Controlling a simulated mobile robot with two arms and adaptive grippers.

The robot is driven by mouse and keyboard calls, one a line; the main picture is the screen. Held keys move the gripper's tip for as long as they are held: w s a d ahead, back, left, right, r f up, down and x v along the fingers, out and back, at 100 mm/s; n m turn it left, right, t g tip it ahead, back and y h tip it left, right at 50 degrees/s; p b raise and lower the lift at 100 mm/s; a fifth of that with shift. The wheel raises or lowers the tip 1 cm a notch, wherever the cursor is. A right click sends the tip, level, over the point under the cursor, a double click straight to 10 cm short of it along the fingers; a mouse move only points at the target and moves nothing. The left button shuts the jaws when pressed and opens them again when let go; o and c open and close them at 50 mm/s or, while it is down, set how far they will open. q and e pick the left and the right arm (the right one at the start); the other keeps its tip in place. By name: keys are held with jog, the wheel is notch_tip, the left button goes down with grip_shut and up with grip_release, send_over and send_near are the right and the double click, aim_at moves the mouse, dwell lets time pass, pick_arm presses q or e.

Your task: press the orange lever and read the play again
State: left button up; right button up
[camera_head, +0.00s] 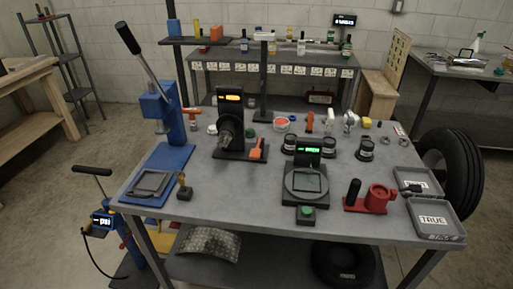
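An orange lever (257,149) stands on a black base at the middle left of the grey workbench. Beside it on the same base is a dark round hub-like part (229,132). A black upright behind the hub carries a small display (231,98) lit in orange; its figures are too small to read. Neither of my grippers is in the head view, and nothing touches the lever.
A blue press (160,110) with a long raised handle stands at the bench's left. A scale-like device (305,182) with a green display and a red fixture (378,197) stand to the right. An open grey case (433,217) is at the right edge. The front middle-left bench top is clear.

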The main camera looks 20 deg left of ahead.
pick_arm(q)
grip_shut()
dwell(1.4)
